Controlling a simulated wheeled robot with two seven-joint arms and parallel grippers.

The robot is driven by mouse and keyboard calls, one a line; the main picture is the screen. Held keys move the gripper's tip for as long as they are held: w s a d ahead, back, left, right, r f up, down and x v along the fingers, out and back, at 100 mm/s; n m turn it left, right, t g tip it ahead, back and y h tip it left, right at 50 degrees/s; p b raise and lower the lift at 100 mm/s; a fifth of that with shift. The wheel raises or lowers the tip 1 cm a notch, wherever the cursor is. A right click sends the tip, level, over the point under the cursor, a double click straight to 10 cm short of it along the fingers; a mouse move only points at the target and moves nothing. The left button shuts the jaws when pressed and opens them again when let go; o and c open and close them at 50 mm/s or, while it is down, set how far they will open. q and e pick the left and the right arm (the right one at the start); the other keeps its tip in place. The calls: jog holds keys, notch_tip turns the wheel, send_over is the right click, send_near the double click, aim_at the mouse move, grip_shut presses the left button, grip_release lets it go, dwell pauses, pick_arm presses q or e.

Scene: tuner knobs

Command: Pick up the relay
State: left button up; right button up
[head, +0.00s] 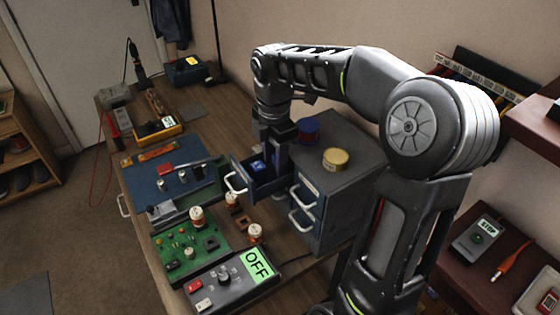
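A small blue block (257,167), which looks like the relay, lies in the open top drawer (238,178) of the grey cabinet (338,190). My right gripper (274,160) points down over the drawer, just right of the blue block. Its fingers are dark and partly lost in the drawer's shadow. I cannot tell whether they are apart or closed, or whether they touch anything. My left gripper is not in view.
A yellow-lidded tin (336,159) and a blue round container (308,129) stand on the cabinet. A green circuit board (188,248) and a box with an OFF display (232,281) lie in front. A blue panel (150,182) lies left of the drawer.

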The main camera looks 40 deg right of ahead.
grip_shut()
dwell(0.6)
